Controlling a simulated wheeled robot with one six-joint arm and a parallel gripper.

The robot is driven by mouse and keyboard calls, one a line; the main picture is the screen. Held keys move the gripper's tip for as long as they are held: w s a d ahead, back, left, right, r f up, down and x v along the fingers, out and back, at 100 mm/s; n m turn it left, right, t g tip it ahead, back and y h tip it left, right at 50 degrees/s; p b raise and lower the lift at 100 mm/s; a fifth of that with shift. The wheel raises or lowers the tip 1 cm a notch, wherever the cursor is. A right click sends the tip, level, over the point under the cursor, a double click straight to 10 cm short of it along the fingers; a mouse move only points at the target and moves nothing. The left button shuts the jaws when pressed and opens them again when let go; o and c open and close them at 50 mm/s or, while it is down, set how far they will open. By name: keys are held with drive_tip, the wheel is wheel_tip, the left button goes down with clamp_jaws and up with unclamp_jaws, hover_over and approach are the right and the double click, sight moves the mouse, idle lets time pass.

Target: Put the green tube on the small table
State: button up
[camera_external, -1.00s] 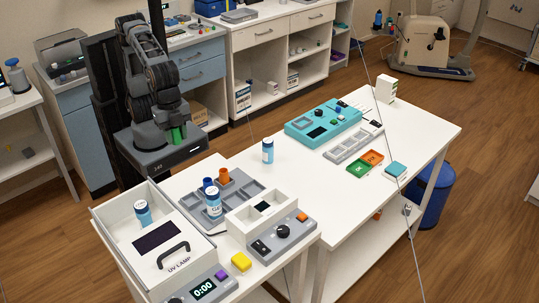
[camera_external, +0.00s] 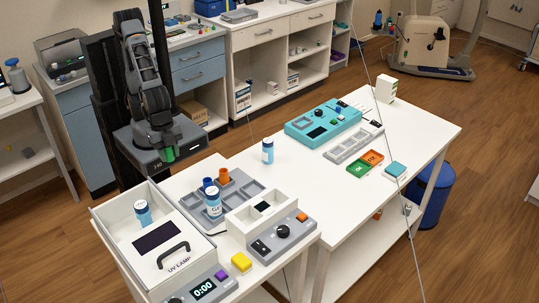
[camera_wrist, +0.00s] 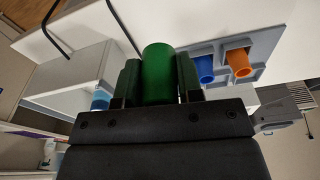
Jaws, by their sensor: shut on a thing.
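My gripper (camera_wrist: 158,88) is shut on the green tube (camera_wrist: 158,65), which stands out between the two fingers in the wrist view. In the external view the green tube (camera_external: 168,154) hangs at the end of my arm, in front of my own base, left of the tables. The small table (camera_external: 196,173) is the nearer white table, with its top crowded at the front. The tube is apart from the table, a little way off its back left edge.
On the small table are a UV lamp box (camera_external: 112,222), a grey tray (camera_external: 243,183) with an orange tube (camera_external: 224,176), a blue tube (camera_external: 208,183) and a labelled bottle (camera_external: 213,203). A yellow block (camera_external: 241,262) lies at the front. A larger white table (camera_external: 300,190) adjoins on the right.

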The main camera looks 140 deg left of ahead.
hover_over(182, 195)
drive_tip(key=f, duration=0.6)
drive_tip(key=shift+s+a, duration=0.1)
drive_tip(key=shift+s, duration=0.3)
drive_tip(key=shift+w+f, duration=0.2)
drive_tip(key=shift+f, duration=1.55)
drive_tip(key=shift+f, duration=0.2)
drive_tip(key=o, duration=0.9)
drive_tip(key=shift+o, duration=0.2)
drive_tip(key=shift+r, duration=0.15)
